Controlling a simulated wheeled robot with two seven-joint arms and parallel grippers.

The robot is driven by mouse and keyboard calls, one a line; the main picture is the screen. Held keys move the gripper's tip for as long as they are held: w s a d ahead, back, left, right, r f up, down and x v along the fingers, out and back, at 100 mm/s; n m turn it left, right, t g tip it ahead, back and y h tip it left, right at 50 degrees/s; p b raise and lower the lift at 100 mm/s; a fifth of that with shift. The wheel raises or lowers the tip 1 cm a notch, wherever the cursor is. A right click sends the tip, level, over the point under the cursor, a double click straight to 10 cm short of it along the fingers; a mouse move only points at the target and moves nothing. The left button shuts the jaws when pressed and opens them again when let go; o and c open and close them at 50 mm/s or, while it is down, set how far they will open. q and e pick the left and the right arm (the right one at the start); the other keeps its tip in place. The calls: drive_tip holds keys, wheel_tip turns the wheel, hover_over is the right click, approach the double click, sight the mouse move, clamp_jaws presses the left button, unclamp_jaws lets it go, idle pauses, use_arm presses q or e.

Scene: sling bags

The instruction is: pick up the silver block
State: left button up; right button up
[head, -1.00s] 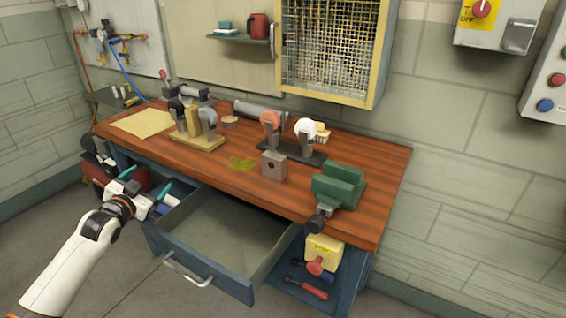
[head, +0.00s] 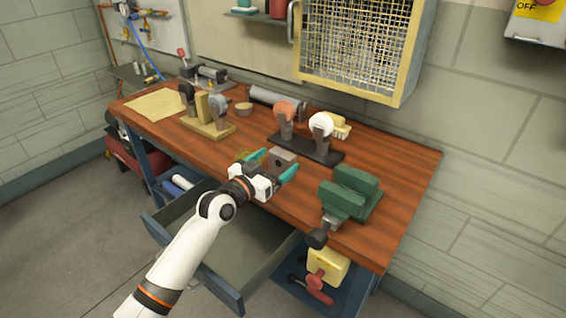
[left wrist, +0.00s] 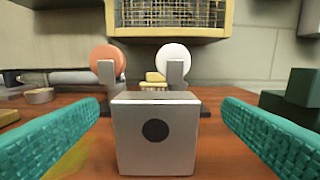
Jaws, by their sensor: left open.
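The silver block (head: 284,158) is a grey cube with a dark round hole in its front face, standing on the wooden workbench (head: 385,222). In the left wrist view the block (left wrist: 156,157) stands upright in the middle, between two teal fingertips. My left gripper (head: 272,168) is open around or just in front of the block, with a gap on each side. It also shows in the left wrist view (left wrist: 157,140). The block's lower part is partly hidden by the gripper in the head view. My right gripper is not in view.
A green vise (head: 350,192) stands to the right of the block. A dark stand with an orange disc (head: 284,108) and a white disc (head: 321,122) stands behind it. An open drawer (head: 235,250) juts out below the bench. A wooden holder (head: 208,130) stands to the left.

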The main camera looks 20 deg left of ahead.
use_arm(q)
drive_tip(key=x, duration=0.6)
drive_tip(key=shift+a+r+p, duration=0.2)
drive_tip(key=shift+r+p, duration=0.05)
drive_tip(key=shift+p, duration=0.05)
drive_tip(key=shift+r, duration=0.1)
drive_tip(key=c, duration=1.3)
